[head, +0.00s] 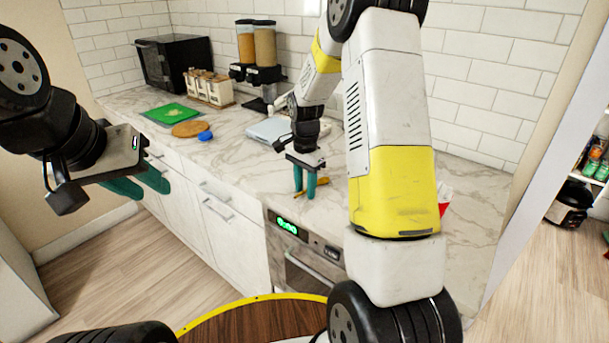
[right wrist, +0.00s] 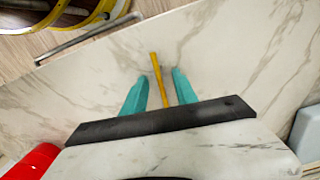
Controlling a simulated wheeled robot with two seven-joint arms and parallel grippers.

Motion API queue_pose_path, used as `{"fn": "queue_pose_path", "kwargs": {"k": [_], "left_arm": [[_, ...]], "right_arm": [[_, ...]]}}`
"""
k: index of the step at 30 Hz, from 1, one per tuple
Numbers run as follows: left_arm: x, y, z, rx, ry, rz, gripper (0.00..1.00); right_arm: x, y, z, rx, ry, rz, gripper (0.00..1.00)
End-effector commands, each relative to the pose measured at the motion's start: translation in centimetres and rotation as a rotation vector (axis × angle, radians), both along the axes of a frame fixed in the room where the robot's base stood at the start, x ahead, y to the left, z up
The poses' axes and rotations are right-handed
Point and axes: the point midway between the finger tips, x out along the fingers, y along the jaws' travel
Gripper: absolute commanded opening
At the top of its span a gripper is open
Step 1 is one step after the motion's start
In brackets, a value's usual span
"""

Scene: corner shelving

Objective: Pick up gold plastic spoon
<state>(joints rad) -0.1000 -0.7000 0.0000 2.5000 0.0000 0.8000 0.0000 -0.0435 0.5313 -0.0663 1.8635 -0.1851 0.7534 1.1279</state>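The gold plastic spoon (right wrist: 157,72) lies on the marble counter near its front edge, its thin handle running between the teal fingers of my right gripper (right wrist: 160,75). Clear gaps show on both sides of the handle, so the fingers are apart and not closed on it. Part of the spoon is hidden behind the dark gripper body. In the head view my right gripper (head: 304,194) points down over the counter, and a bit of the spoon (head: 318,184) shows beside the fingers. My left gripper (head: 152,192) is empty, fingers apart, in front of the cabinets.
The marble counter (head: 240,155) carries a green cutting board (head: 173,113), a round wooden board (head: 187,129), a blue item (head: 205,136), jars (head: 210,88) and dispensers (head: 264,50). A red item (right wrist: 32,160) lies nearby. An oven (head: 305,255) is below the edge.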

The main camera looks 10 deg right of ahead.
Motion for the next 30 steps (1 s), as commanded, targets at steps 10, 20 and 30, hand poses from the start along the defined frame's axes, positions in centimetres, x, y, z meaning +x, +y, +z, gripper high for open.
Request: {"fn": "queue_pose_path", "kwargs": {"k": [10, 20, 30], "left_arm": [[0.0, 0.0, 0.0, 0.000, 0.000, 0.000, 0.32], [0.0, 0.0, 0.0, 0.000, 0.000, 0.000, 0.32], [0.0, 0.0, 0.0, 0.000, 0.000, 0.000, 0.32]], "right_arm": [[0.0, 0.0, 0.0, 0.000, 0.000, 0.000, 0.00], [0.0, 0.0, 0.4, 0.000, 0.000, -0.001, 0.00], [-0.4, -0.1, 4.1, 0.001, -0.001, -0.001, 0.00]]}}
